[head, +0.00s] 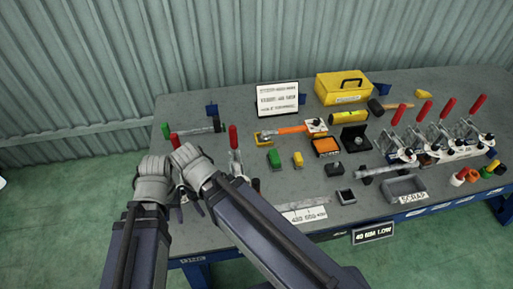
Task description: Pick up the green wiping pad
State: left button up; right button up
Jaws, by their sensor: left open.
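My left gripper (187,204) is at the bench's left front edge, left of the pad and nearer to me. It is open and apart from the pad. Its dark fingers are partly hidden by my grey arm joints. No fingers of my right gripper can be made out.
The workbench (355,210) also holds an orange-handled tool (292,129), a yellow toolbox (343,88), a white sign (278,98), an upright red handle (233,137) and a scrap tray (403,187). Several red-handled clamps stand at the right.

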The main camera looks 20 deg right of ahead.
aim_at(274, 159)
jog(key=l+z, duration=0.25)
jog(key=i+l+z, duration=0.1)
jog(key=l+z, duration=0.15)
jog(key=i+z, duration=0.35)
jog(key=k+l, duration=0.05)
